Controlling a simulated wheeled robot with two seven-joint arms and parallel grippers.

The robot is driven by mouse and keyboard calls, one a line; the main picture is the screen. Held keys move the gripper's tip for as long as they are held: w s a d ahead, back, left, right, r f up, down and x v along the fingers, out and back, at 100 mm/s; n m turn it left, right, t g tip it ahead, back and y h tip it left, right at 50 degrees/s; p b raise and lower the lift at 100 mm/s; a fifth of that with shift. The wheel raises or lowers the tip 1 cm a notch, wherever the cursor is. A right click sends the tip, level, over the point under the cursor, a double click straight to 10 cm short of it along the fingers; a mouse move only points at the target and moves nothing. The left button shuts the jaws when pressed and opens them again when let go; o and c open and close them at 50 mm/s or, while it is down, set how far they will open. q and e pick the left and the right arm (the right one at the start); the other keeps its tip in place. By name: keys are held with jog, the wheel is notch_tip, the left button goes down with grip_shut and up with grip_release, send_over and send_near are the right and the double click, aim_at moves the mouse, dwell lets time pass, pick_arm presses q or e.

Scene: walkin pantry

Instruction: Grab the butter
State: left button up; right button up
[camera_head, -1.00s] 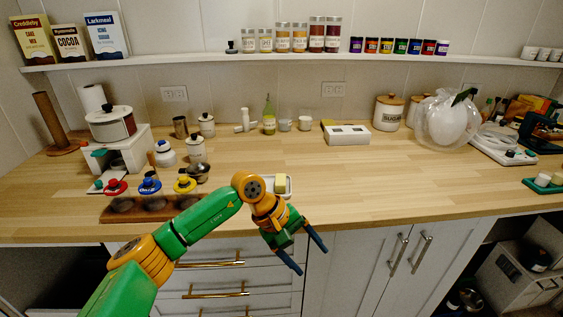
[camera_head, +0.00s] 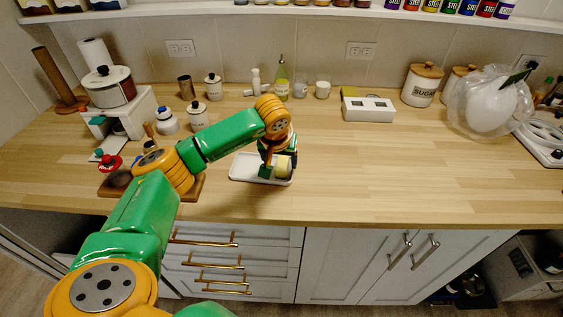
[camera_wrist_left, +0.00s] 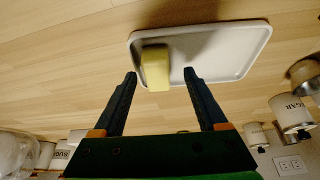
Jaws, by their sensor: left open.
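The butter (camera_wrist_left: 155,67) is a pale yellow block on a white tray (camera_wrist_left: 232,50) in the left wrist view. It lies near one end of the tray. In the head view the butter (camera_head: 283,168) shows at the right end of the tray (camera_head: 243,168), partly covered by my left gripper (camera_head: 278,170). In the left wrist view my left gripper (camera_wrist_left: 161,74) is open, its two dark fingers pointing at the butter with the block between their tips. I cannot tell whether the fingers touch it. My right gripper is not in view.
A wooden board (camera_head: 189,187) with colored-lid items is left of the tray, partly behind my arm. Canisters, a bottle (camera_head: 282,80) and a white box (camera_head: 368,108) stand along the back. The counter (camera_head: 400,170) right of the tray is clear.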

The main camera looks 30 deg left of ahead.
pick_arm(q)
jog(key=shift+w+f, duration=0.4)
jog(key=shift+w, duration=0.15)
jog(key=shift+s+r, duration=0.2)
jog(key=shift+s, duration=0.05)
jog(key=c, duration=0.9)
grip_shut()
jog(key=shift+w, duration=0.1)
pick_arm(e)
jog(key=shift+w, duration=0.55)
